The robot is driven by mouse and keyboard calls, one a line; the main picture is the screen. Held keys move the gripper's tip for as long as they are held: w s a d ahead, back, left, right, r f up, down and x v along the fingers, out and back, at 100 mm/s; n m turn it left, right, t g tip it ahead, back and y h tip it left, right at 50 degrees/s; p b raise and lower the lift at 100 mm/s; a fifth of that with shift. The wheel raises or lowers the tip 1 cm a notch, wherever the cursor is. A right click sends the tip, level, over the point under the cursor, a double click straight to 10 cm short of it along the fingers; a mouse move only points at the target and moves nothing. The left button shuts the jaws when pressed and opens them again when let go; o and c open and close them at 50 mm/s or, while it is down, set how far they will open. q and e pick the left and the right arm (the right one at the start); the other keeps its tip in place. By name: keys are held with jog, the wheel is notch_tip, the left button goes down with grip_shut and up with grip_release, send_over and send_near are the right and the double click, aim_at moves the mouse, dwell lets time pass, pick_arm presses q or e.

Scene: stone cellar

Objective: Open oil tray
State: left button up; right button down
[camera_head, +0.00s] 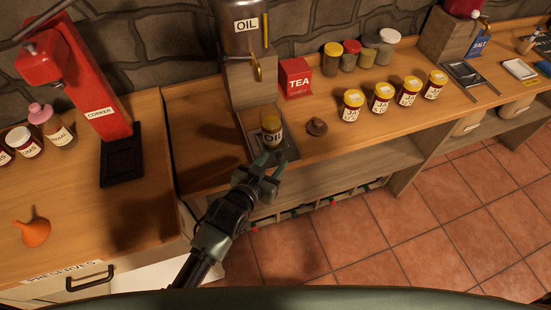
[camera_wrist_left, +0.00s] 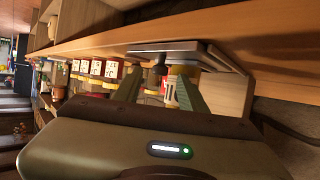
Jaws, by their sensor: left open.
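The oil tray (camera_head: 288,143) is a dark, flat tray below the metal oil dispenser (camera_head: 243,38), at the counter's front edge. My left gripper (camera_head: 269,167) is open, just in front of the tray and the jar. I cannot tell whether the fingers touch the jar or tray. My right gripper is not in view.
A red TEA box (camera_head: 295,78) and several yellow-lidded jars (camera_head: 381,97) stand farther right. The red corker (camera_head: 80,75) is at left. Open tiled floor (camera_head: 400,235) lies in front of the counter.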

pick_arm(q)
jog(key=v, duration=0.5)
jog(key=shift+s+a, duration=0.15)
jog(key=shift+s, duration=0.05)
